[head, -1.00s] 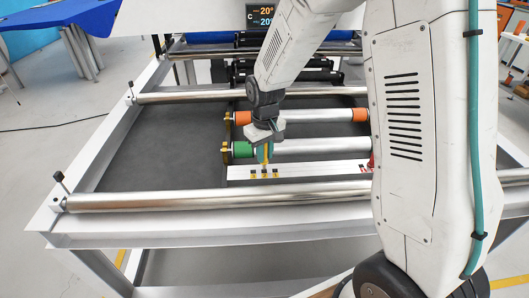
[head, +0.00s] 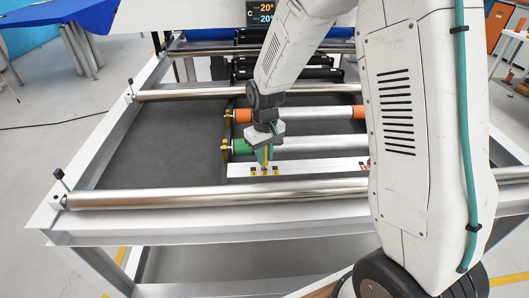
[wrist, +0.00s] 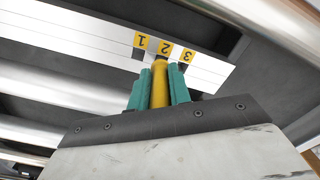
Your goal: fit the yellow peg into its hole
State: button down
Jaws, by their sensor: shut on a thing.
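My gripper (head: 265,154) has teal fingers shut on the yellow peg (wrist: 160,84). The peg points away from the wrist, toward the white board (head: 310,168). The board has a row of dark square holes beside yellow labels 1 (wrist: 141,41), 2 (wrist: 164,47) and 3 (wrist: 188,56). In the wrist view the peg's tip lines up with the dark hole by label 2 and partly covers it. I cannot tell whether the tip is above the hole or in it. In the head view the tip is just behind the middle label.
A green-ended roller (head: 290,145) and an orange-ended roller (head: 310,114) lie behind the board. A long metal roller (head: 200,198) crosses in front. Dark flat belt (head: 160,145) lies clear to the left.

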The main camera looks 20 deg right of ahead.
jog(key=shift+f, duration=1.1)
jog(key=c, duration=1.2)
grip_release()
notch_tip(320, 180, up, 8)
jog(key=shift+f, duration=0.1)
